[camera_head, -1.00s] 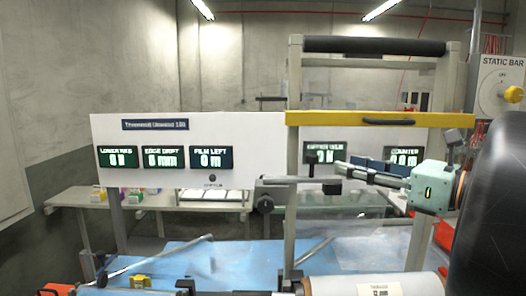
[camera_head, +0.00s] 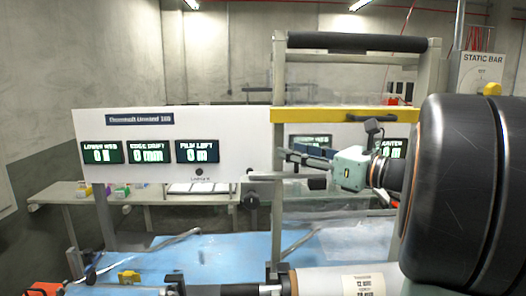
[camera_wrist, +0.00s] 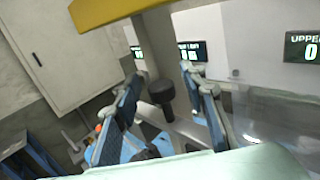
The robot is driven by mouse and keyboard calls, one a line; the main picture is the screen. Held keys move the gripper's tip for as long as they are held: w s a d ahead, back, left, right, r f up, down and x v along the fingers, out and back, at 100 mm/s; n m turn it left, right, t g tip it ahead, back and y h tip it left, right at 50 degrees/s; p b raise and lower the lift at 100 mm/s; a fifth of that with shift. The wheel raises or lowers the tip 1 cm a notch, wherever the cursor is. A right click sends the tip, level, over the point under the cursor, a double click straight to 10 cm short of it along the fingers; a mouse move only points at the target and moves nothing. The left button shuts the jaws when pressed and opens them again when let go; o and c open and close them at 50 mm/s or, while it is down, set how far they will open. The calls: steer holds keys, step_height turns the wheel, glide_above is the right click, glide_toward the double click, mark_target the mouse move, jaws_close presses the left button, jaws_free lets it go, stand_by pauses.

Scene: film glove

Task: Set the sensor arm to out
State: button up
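The sensor arm appears to be the grey horizontal bar (camera_head: 280,177) in front of the unwinder's white panel, with a dark block near its right end and a black round knob (camera_head: 250,199) below its left end. My gripper (camera_head: 284,156) points left, its fingers just above and overlapping the bar in the head view. In the wrist view my gripper (camera_wrist: 165,80) has its fingers spread wide. A black cylindrical piece (camera_wrist: 160,91) shows between them, above a grey bar. I see no contact, and the depth between them is unclear. Any position marking on the arm is not readable.
A yellow crossbar (camera_head: 345,115) and grey uprights stand above and beside my gripper. A white film roll (camera_head: 335,281) lies below. The white panel (camera_head: 235,135) with displays is behind. A static bar dial box (camera_head: 480,72) is at the right.

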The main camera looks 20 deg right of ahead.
steer(key=shift+c, duration=0.2)
jaws_close()
